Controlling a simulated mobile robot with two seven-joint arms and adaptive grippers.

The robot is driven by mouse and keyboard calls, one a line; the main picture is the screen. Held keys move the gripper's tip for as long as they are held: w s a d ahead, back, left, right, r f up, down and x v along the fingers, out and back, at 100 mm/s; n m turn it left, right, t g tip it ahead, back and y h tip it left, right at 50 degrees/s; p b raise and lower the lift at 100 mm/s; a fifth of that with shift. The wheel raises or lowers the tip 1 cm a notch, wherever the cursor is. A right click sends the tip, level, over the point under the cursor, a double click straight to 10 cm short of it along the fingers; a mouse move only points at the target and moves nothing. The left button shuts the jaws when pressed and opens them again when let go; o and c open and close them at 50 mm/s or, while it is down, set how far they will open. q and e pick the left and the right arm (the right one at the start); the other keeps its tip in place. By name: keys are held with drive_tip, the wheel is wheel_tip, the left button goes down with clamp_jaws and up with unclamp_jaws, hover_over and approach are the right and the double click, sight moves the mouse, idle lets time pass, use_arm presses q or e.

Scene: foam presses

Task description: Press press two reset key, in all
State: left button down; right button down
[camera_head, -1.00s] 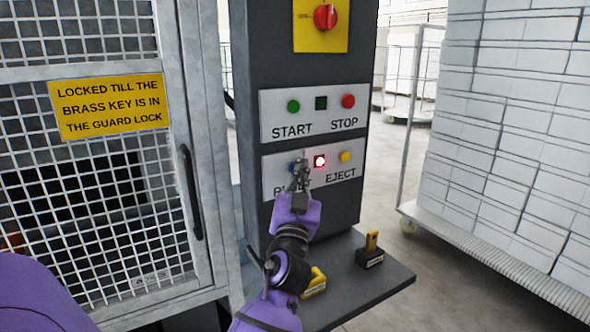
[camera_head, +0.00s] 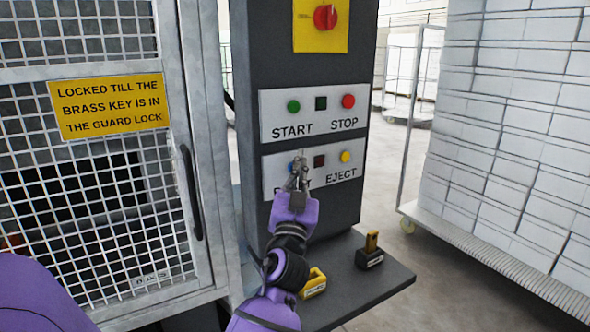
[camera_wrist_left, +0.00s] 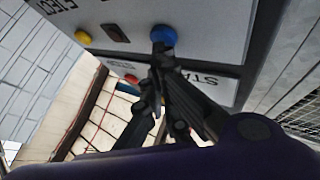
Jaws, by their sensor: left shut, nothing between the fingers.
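The lower white panel (camera_head: 267,181) on the dark column has a blue reset key (camera_head: 291,167), a small dark lamp window (camera_head: 319,161) and a yellow EJECT key (camera_head: 345,156). My left gripper (camera_head: 299,163) is shut and empty, with its tips in front of the panel at the blue key. It hides part of the key and most of its label. In the left wrist view the blue key (camera_wrist_left: 163,34) shows just beyond the fingertips (camera_wrist_left: 160,58). I cannot tell whether they touch it. The lamp is unlit. My right gripper is not in view.
Above are the green START key (camera_head: 293,106), red STOP key (camera_head: 348,101) and a red rotary switch (camera_head: 325,17). Yellow-and-black blocks (camera_head: 314,283) (camera_head: 370,256) sit on the dark shelf (camera_head: 385,283) below. A mesh guard door (camera_head: 188,80) stands left, a loaded cart (camera_head: 510,150) right.

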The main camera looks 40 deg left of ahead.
use_arm(q)
drive_tip(key=shift+a, duration=0.1)
idle(0.3)
drive_tip(key=shift+s+d+f, duration=0.1)
drive_tip(key=shift+s+d, duration=0.2)
drive_tip(key=shift+d, duration=0.5)
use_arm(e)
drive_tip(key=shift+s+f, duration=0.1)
use_arm(q)
drive_tip(key=shift+s+d, duration=0.3)
drive_tip(key=shift+d, duration=0.45)
drive_tip(key=shift+s+d, duration=0.35)
drive_tip(key=shift+d, duration=0.45)
drive_tip(key=shift+s+d, duration=0.3)
drive_tip(key=shift+d, duration=0.45)
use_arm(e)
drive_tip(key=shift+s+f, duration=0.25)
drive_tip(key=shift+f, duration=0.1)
